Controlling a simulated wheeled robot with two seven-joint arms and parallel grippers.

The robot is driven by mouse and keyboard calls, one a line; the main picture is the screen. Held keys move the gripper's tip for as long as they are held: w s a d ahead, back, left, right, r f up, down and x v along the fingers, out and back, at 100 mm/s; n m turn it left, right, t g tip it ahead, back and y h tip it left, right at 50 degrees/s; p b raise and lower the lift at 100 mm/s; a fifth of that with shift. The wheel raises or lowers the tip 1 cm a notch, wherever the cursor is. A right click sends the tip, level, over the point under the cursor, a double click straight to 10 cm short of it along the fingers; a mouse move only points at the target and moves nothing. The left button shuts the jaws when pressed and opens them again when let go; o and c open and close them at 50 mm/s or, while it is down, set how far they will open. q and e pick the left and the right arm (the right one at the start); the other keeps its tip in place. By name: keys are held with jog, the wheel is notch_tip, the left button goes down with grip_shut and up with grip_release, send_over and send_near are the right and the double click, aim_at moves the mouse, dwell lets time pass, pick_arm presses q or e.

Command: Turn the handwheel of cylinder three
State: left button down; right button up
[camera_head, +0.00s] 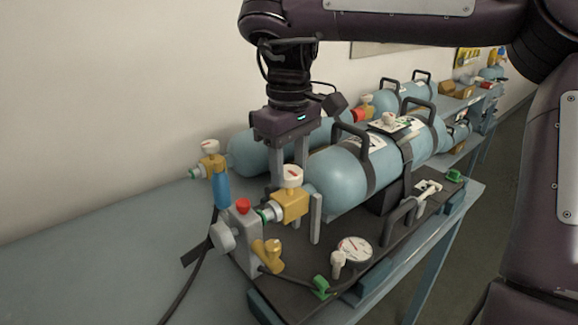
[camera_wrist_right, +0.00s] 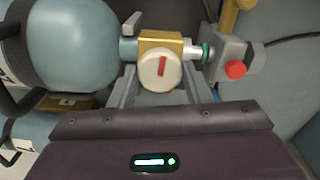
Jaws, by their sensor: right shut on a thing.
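A pale blue cylinder (camera_head: 343,180) lies at the front of the dark backplate (camera_head: 376,245). Its brass valve (camera_head: 291,207) carries a white round handwheel (camera_head: 292,176) on top. In the right wrist view the handwheel (camera_wrist_right: 160,72) shows a red bar, standing nearly upright in the picture. My right gripper (camera_head: 289,180) points down from above, its two grey fingers on either side of the handwheel. It is shut on the handwheel; the finger contact is partly hidden. I cannot read a cylinder number. My left gripper is out of view.
A grey block with a red button (camera_head: 242,206) and black hose stands beside the valve. A dial gauge (camera_head: 354,250) sits in front. Another cylinder with a white-topped valve (camera_head: 210,147) lies behind. More sets stand further back. The bench (camera_head: 75,260) is clear at left.

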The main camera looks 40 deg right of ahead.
jog(key=m, duration=0.5)
jog(key=shift+r+m, duration=0.1)
jog(key=shift+m, duration=0.2)
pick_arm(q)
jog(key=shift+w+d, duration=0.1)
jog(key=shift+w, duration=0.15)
pick_arm(e)
jog(key=m, duration=0.4)
jog(key=shift+m, duration=0.4)
jog(key=o, duration=1)
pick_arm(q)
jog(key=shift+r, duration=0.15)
